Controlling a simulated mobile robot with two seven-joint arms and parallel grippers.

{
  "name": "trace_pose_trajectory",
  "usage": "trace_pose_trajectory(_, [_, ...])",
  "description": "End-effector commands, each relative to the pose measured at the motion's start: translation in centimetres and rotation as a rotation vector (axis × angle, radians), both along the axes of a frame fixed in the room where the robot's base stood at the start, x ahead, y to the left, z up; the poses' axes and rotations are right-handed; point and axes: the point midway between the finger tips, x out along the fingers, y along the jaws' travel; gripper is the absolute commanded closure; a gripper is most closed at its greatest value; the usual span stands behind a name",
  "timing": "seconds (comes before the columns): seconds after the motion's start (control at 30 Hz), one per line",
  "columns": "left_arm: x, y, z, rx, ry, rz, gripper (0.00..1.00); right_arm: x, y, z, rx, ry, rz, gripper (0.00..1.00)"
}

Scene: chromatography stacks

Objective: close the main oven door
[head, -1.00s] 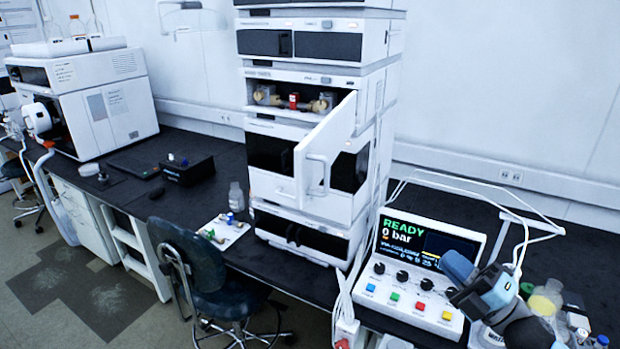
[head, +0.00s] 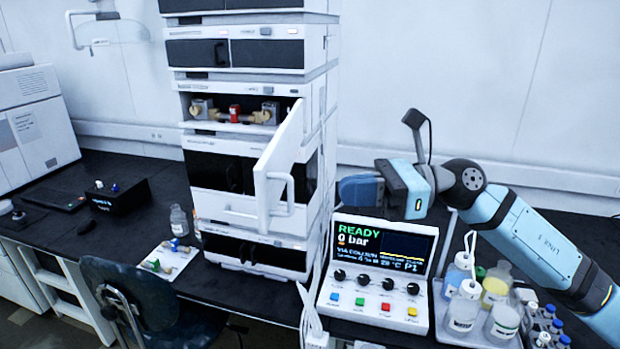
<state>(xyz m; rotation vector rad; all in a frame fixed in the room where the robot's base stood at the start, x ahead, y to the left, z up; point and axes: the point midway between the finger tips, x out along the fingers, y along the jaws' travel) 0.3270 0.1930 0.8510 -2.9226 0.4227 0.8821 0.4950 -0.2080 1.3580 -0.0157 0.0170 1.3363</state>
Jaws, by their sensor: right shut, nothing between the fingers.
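The main oven door (head: 279,168) is a white panel with a white bar handle, standing open from the tall stack of modules. It swings out toward me, hinged on its right side. Behind it the oven compartment (head: 213,108) is exposed, with brass-coloured fittings and a red part inside. My right gripper (head: 345,190) is to the right of the door, above the control box, at about the height of the handle. It is shut and empty, pointing left, with a gap between it and the door. My left gripper is not in view.
A control box (head: 376,272) reading READY, 0 bar stands below my right gripper. A tray of bottles (head: 455,338) is to its right. A chair (head: 150,305) is at the front left. A small bottle (head: 179,221) and a white card with fittings (head: 168,259) lie left of the stack.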

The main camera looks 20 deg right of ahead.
Motion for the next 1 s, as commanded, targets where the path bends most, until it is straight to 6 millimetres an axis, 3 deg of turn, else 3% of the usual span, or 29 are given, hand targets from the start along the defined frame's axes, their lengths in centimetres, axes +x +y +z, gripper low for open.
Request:
trace_pose_trajectory(0.03, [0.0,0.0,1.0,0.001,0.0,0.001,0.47,0.3,1.1,0.6,0.003,0.0,0.003,1.0])
trace_pose_trajectory(0.2, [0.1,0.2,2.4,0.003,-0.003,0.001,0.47,0.9,4.0,0.4,0.003,0.001,0.002,1.0])
trace_pose_trajectory(0.4, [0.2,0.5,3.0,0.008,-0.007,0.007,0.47,1.4,5.8,0.0,0.001,0.001,0.0,1.0])
trace_pose_trajectory(1.0, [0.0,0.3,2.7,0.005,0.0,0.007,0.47,1.5,6.2,-0.2,0.001,0.002,-0.004,1.0])
